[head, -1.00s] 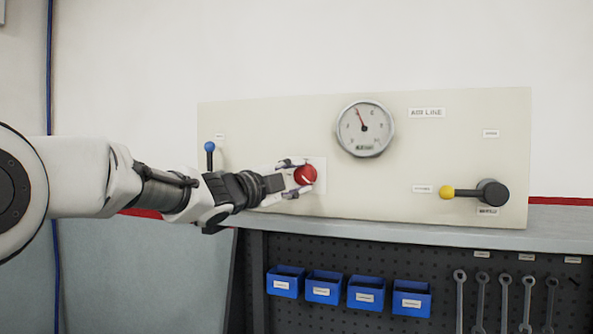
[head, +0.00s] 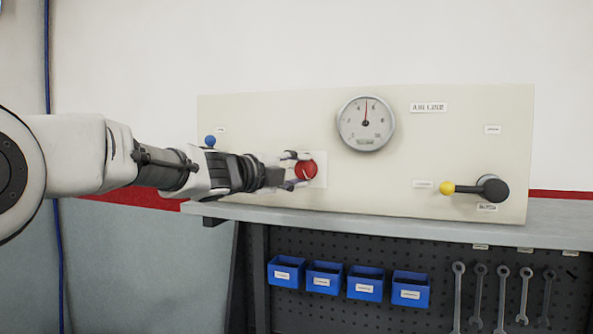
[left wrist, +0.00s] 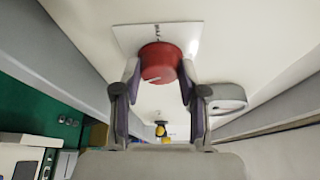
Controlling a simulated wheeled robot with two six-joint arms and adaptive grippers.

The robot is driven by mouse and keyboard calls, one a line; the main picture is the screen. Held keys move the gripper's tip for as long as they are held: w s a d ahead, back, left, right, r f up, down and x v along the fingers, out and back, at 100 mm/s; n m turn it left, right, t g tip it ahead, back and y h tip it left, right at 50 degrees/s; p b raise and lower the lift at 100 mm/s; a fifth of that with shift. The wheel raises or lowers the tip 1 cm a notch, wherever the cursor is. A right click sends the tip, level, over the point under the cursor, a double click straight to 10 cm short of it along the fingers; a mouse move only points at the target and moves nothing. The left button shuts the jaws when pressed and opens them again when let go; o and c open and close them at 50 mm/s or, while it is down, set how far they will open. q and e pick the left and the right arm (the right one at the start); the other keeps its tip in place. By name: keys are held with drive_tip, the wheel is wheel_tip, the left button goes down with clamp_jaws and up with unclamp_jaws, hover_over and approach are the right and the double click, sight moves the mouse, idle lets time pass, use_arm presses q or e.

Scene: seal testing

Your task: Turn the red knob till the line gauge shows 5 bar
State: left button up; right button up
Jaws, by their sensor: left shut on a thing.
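The red knob (head: 308,169) sits on a white plate on the beige panel, and it also shows in the left wrist view (left wrist: 160,62). My left gripper (head: 296,170) is shut on it, with a finger on either side of the knob in the left wrist view (left wrist: 158,80). A pale mark shows on the knob's face. The round line gauge (head: 366,124) is up and to the right of the knob. Its red needle points almost straight up, between the 4 and the 6, at about 5. My right gripper is not in view.
A blue-tipped lever (head: 210,142) stands behind my left arm. A black handle with a yellow ball (head: 447,188) is at the panel's right. Blue bins (head: 324,278) and several wrenches (head: 502,295) hang below the bench (head: 420,226). The panel between knob and yellow ball is clear.

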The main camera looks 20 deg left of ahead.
use_arm(q)
drive_tip(key=shift+r, duration=0.3)
drive_tip(key=o, duration=1.1)
drive_tip(key=shift+o, duration=0.2)
drive_tip(key=shift+w+f, duration=0.2)
drive_tip(key=shift+f, duration=0.05)
drive_tip(key=shift+r, duration=0.1)
